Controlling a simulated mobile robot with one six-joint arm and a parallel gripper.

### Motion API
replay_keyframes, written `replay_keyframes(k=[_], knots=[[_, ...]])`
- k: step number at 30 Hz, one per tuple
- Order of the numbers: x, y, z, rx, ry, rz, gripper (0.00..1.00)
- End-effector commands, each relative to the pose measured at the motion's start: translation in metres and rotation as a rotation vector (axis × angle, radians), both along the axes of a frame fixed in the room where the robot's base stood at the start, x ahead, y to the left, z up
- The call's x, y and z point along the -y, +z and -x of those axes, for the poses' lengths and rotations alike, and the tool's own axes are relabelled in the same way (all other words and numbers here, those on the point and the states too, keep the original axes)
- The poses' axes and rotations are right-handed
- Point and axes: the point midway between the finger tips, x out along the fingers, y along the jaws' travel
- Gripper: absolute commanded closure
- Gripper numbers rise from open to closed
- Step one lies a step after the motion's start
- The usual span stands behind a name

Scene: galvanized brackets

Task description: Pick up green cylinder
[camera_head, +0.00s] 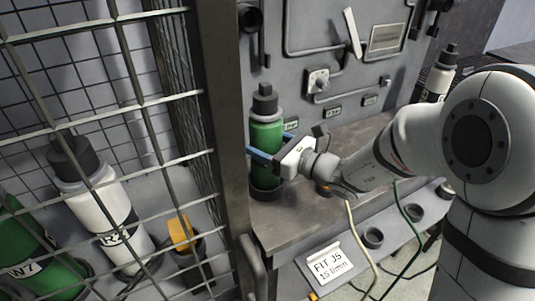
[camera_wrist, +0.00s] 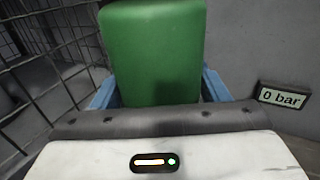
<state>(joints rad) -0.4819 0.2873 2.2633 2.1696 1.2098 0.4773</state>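The green cylinder (camera_head: 266,146) stands upright on the grey ledge, its base in a dark ring holder, with a black valve cap on top. In the wrist view its green body (camera_wrist: 153,50) fills the upper middle, and its cap is out of frame. My gripper (camera_head: 264,158) is level with its lower body, with one blue finger crossing its near side. In the wrist view the two blue fingers (camera_wrist: 158,88) lie on either side of the cylinder, close to its edges. Whether they press on it cannot be told.
A dark post (camera_head: 222,120) and wire mesh (camera_head: 110,100) stand close on the left. Behind the mesh are a white cylinder (camera_head: 108,212) and another green one (camera_head: 25,250). A grey panel (camera_head: 340,60) with valves rises behind. Hoses (camera_head: 368,262) hang at the front.

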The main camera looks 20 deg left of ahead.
Motion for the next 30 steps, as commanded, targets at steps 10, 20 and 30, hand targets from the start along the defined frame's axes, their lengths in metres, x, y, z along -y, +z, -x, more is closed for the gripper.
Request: replay_keyframes(k=[10,20,30], knots=[[-0.0004,-0.0004,0.0009,0.0,0.002,0.001,0.63],[-0.0007,-0.0006,0.0013,0.0,0.003,0.001,0.9],[-0.0011,0.0027,0.001,0.004,0.004,-0.004,1.0]])
